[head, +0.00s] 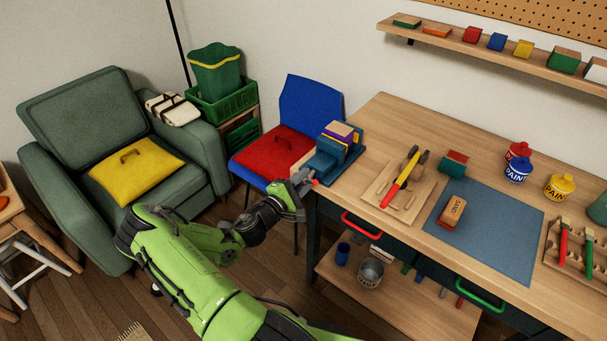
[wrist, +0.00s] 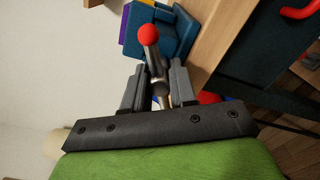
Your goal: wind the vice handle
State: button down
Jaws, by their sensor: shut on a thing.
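The blue vice (head: 327,163) is mounted at the left end of the workbench (head: 381,119). It also shows at the top of the wrist view (wrist: 176,30). The vice handle (wrist: 154,62) is a metal bar with a red ball at its end. My gripper (wrist: 157,85) is shut on the handle, with one finger on each side of the bar. In the head view my gripper (head: 298,184) is at the bench's left front corner, just in front of the vice. The handle is mostly hidden there, with a red end showing beside the fingers.
A blue chair (head: 309,105) with a red cushion (head: 273,145) stands close behind my gripper. A red drawer handle (head: 361,226) projects from the bench front.

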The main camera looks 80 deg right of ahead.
jog(key=n+p, duration=0.4)
jog(key=n, duration=0.2)
jog(key=shift+n, duration=0.3)
jog(key=n+p, duration=0.2)
jog(key=n, duration=0.3)
jog(key=shift+s+f+p, duration=0.1)
jog(key=shift+f+p, duration=0.05)
jog(key=shift+p, duration=0.25)
jog(key=shift+a+n, duration=0.1)
jog(key=shift+n, duration=0.3)
jog(key=c, duration=1.1)
grip_release()
jog(key=shift+c, duration=0.2)
jog(key=v, duration=1.5)
jog(key=shift+w+a, duration=0.25)
jog(key=shift+a, duration=0.05)
